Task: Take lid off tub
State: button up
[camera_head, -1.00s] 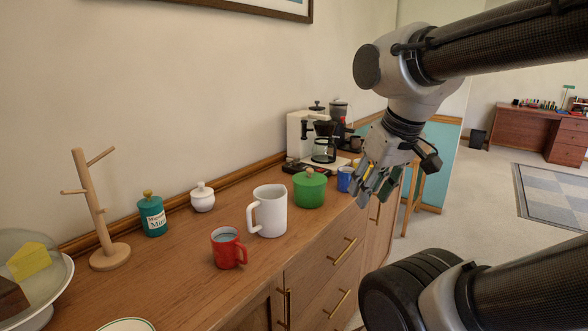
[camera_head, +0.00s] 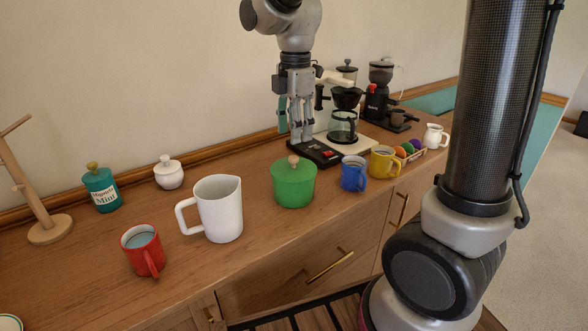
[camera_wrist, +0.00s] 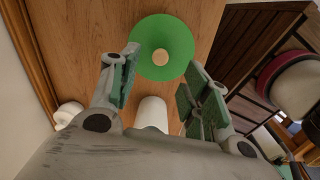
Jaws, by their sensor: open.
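A green tub (camera_head: 293,189) stands upright on the wooden sideboard. Its green lid (camera_head: 293,170) is on it and has a round wooden knob (camera_head: 293,160). In the wrist view the lid (camera_wrist: 175,62) shows from above as a green disc, with the knob (camera_wrist: 160,57) at its middle. My gripper (camera_head: 300,140) is open and empty, pointing down. In the head view it hangs above and just behind the tub. In the wrist view its fingertips (camera_wrist: 160,58) appear on either side of the knob, apart from it.
A white jug (camera_head: 219,208) and a red mug (camera_head: 144,250) stand to the left of the tub. A blue mug (camera_head: 353,174) and yellow mug (camera_head: 384,162) stand close on the right. A coffee maker (camera_head: 343,118) is behind.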

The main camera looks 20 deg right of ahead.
aim_at(294, 157)
jog(key=shift+n, duration=0.4)
notch_tip(294, 157, down, 8)
jog(key=shift+a+f, duration=0.1)
jog(key=shift+f, duration=0.1)
jog(key=shift+c, duration=0.3)
grip_shut()
